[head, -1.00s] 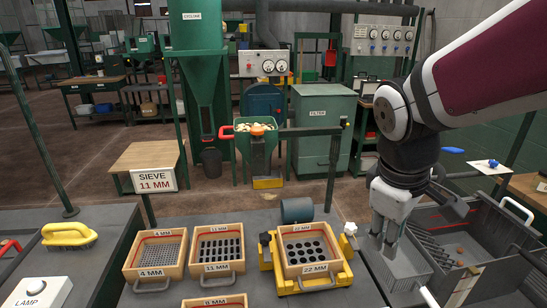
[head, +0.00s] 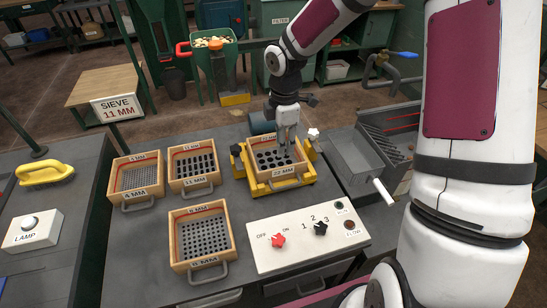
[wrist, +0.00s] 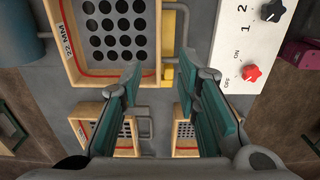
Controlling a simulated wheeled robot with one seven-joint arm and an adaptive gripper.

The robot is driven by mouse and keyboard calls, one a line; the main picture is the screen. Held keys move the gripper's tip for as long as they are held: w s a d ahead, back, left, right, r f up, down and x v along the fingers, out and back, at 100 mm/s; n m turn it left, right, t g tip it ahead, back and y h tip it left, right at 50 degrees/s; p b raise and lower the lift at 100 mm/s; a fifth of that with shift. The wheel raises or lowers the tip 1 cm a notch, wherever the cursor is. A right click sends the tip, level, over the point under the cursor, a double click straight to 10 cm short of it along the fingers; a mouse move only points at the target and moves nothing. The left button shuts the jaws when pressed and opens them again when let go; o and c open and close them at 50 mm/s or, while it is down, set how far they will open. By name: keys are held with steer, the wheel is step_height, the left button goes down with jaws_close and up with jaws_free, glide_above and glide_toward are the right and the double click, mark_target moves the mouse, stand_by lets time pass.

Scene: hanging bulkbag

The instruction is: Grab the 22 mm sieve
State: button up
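The 22 mm sieve (head: 268,160) is a square wooden box with a plate of large round holes, a "22 MM" label and a grey handle at its front. It sits in a yellow cradle (head: 308,180) on the grey bench. In the wrist view the sieve (wrist: 112,30) fills the upper left, its label at the left. My gripper (head: 287,152) hangs over the right part of the sieve in the head view. In the wrist view my gripper (wrist: 158,85) has its teal fingers spread apart with nothing between them. Contact with the sieve cannot be told.
The 4 mm sieve (head: 137,178), 11 mm sieve (head: 193,165) and another sieve (head: 201,238) lie left and front. A switch panel (head: 310,235) is in front. A grey bin (head: 360,160) stands right. A sign (head: 118,107) reads "SIEVE 11 MM".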

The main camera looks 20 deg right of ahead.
mark_target(283, 167)
step_height(283, 167, down, 6)
steer(key=shift+f, duration=0.15)
steer(key=shift+w+d+f+p, duration=0.1)
steer(key=shift+f+p, duration=0.1)
steer(key=shift+f, duration=1.35)
steer(key=shift+d+f+p, duration=0.1)
steer(key=shift+f+p, duration=0.05)
steer(key=shift+f, duration=1.35)
steer(key=shift+f, duration=0.25)
jaws_close()
